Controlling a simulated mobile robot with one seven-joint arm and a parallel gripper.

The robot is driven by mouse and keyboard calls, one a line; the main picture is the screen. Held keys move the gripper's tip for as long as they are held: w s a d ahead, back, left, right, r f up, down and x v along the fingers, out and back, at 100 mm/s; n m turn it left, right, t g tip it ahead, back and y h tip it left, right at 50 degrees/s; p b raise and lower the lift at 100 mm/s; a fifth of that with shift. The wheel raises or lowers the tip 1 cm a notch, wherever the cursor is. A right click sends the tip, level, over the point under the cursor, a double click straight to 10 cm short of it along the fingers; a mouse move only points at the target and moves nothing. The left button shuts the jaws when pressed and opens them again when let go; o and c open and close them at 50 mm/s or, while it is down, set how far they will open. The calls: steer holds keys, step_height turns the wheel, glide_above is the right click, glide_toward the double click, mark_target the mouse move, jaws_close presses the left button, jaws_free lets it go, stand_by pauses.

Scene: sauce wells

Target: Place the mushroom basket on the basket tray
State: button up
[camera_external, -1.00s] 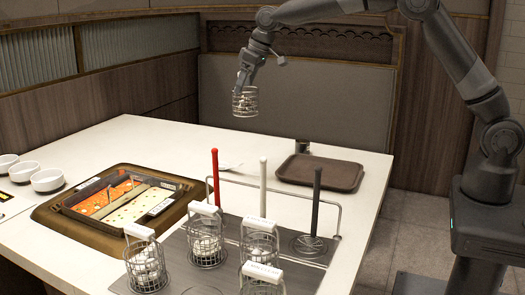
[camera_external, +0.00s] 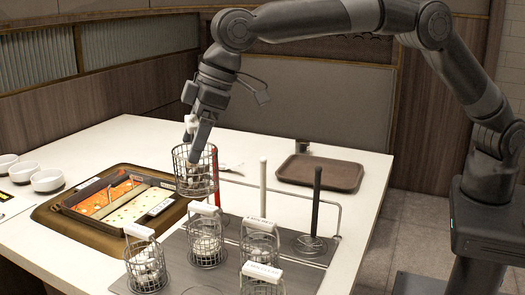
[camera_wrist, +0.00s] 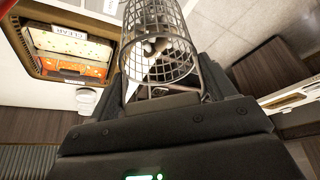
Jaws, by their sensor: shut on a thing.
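My gripper (camera_external: 195,132) is shut on the mushroom basket (camera_external: 196,178), a round wire basket. In the external view it hangs in the air above the right edge of the sauce pot and behind the standing baskets. In the wrist view the basket (camera_wrist: 158,50) sticks out from between the jaws, with pale pieces inside. The grey basket tray (camera_external: 172,262) lies at the front of the table. Several wire baskets with white labelled handles stand on it, such as one at its back left (camera_external: 205,245). A brown tray (camera_external: 347,176) lies farther back at the right.
A sectioned pot (camera_external: 118,198) with red and pale broth sits in a brown frame at the left. Upright red (camera_external: 215,165), white (camera_external: 263,185) and black (camera_external: 316,200) handles rise near the grey tray, beside a metal rail (camera_external: 338,215). White bowls (camera_external: 47,180) stand far left.

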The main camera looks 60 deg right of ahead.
steer(key=s+a, duration=0.4)
steer(key=a, duration=0.1)
step_height(320, 180, down, 21)
steer(key=shift+w+d+n, duration=0.2)
steer(key=shift+n, duration=0.2)
steer(key=shift+f, duration=0.15)
steer(key=o, duration=1.5)
steer(key=shift+f, duration=0.1)
